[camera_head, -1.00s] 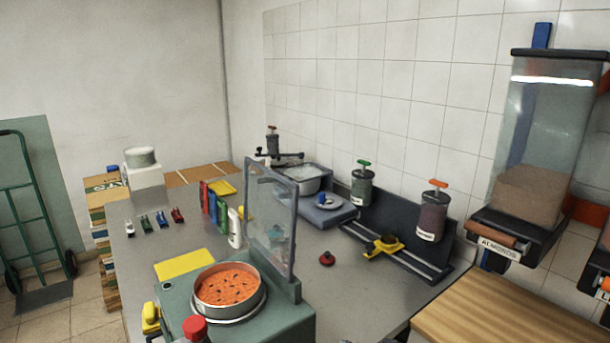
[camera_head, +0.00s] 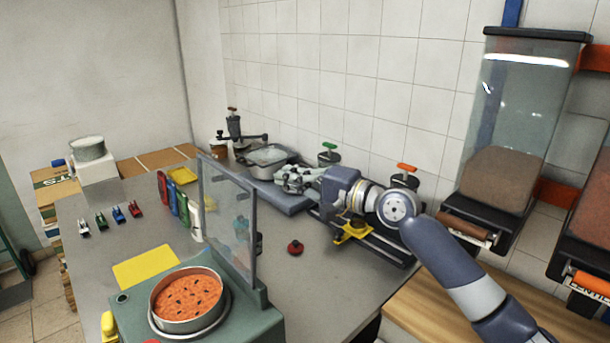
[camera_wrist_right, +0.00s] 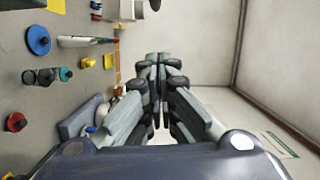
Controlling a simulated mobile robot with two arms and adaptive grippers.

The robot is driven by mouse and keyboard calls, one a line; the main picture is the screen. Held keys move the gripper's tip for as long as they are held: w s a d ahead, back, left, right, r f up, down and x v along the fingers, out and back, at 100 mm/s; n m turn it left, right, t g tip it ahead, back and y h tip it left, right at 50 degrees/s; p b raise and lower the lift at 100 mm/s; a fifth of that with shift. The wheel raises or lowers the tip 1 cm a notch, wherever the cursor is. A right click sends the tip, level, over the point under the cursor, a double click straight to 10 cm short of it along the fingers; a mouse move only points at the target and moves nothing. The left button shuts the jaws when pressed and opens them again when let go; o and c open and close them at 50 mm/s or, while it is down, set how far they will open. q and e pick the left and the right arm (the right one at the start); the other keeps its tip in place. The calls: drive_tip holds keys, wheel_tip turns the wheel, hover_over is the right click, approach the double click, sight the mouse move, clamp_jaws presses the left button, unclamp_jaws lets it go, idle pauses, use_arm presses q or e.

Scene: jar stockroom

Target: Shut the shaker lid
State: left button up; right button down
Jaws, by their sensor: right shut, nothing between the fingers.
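The shaker is a green machine (camera_head: 245,318) at the front of the grey table in the head view. A round metal pan (camera_head: 160,318) with orange contents and dark specks sits on it. Its clear, grey-framed lid (camera_head: 226,215) stands upright, open, at the right side of the pan. My right gripper (camera_head: 284,178) is beyond the lid and to its right, over the grey scale area, apart from the lid. In the right wrist view its fingers (camera_wrist_right: 158,62) are together and empty. My left gripper is not in view.
A red knob (camera_head: 295,247) lies on the table right of the lid. Bottles (camera_head: 180,200) stand behind the lid. A yellow sheet (camera_head: 145,266) lies behind the pan. A dark rail with a yellow piece (camera_head: 352,232) is under my right arm. Hoppers (camera_head: 505,130) hang at right.

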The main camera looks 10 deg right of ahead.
drive_tip(key=a+p, duration=0.3)
drive_tip(key=a, duration=0.3)
drive_tip(key=shift+w+f, duration=0.2)
drive_tip(key=shift+f, duration=0.1)
drive_tip(key=shift+r+p, duration=0.15)
drive_tip(key=shift+p, duration=0.2)
